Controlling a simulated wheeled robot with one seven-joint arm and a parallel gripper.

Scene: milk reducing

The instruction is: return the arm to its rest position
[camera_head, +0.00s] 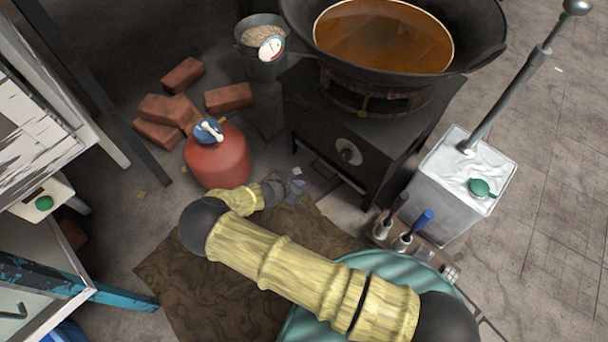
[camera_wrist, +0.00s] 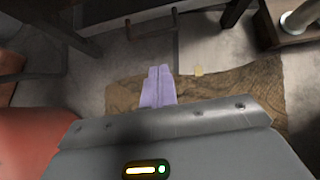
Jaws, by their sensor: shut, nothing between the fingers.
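My arm reaches from the lower right of the head view to a bend at the left, and its end turns back toward the stove. My gripper (camera_head: 296,184) is small and partly hidden there, between the red gas cylinder (camera_head: 218,156) and the black stove (camera_head: 340,130). In the wrist view my gripper (camera_wrist: 158,80) shows two lavender fingers pressed together with nothing between them. Below them in that view is a brown patterned mat (camera_wrist: 240,85). The red cylinder fills the lower left of the wrist view (camera_wrist: 30,140).
A wide pan of amber liquid (camera_head: 383,35) sits on the stove. A white canister (camera_head: 455,190) stands at the right, with bottles (camera_head: 405,238) beside it. Bricks (camera_head: 228,97) and a bucket (camera_head: 262,62) lie behind the cylinder. A teal round top (camera_head: 300,325) is under my arm.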

